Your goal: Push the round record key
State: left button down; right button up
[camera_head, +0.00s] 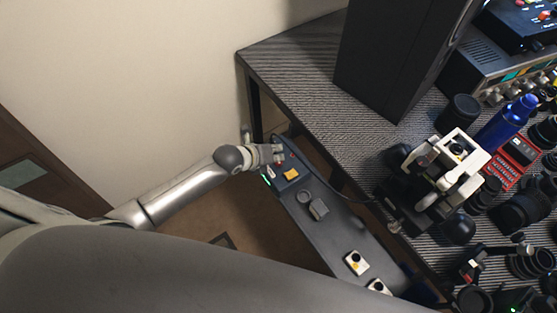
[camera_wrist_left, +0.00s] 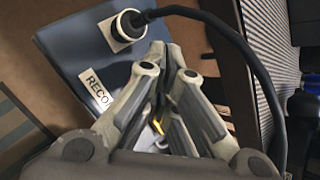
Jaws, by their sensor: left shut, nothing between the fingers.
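A long dark control panel (camera_head: 335,231) runs beside the table, with its far end at the upper left. My left gripper (camera_head: 278,153) is shut and empty, over that far end. In the left wrist view, the shut fingers (camera_wrist_left: 166,62) are over the blue-grey panel (camera_wrist_left: 75,45). A white label (camera_wrist_left: 97,90) reading "RECO" is partly covered by a finger. I cannot make out the round record key for certain; the gripper hides part of the panel here. A small red spot (camera_head: 281,161) shows beside the fingers. I cannot tell whether the fingers touch anything.
An orange key (camera_head: 291,174), a round dark knob (camera_head: 304,196) and a grey block (camera_head: 319,209) sit farther along the panel. In the wrist view, a plug (camera_wrist_left: 130,24) with a black cable (camera_wrist_left: 225,32) is close by. A black speaker (camera_head: 392,55) stands on the table.

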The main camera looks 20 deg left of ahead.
pick_arm(q)
jog(key=shift+f+b, duration=0.3)
jog(key=shift+f, duration=0.2)
jog(key=shift+r, duration=0.1)
dwell(0.3)
jog(key=shift+r+p, duration=0.85)
jog(key=shift+p, duration=0.05)
notch_tip(320, 180, up, 6)
jog(key=p, duration=0.5)
jog(key=shift+p, duration=0.3)
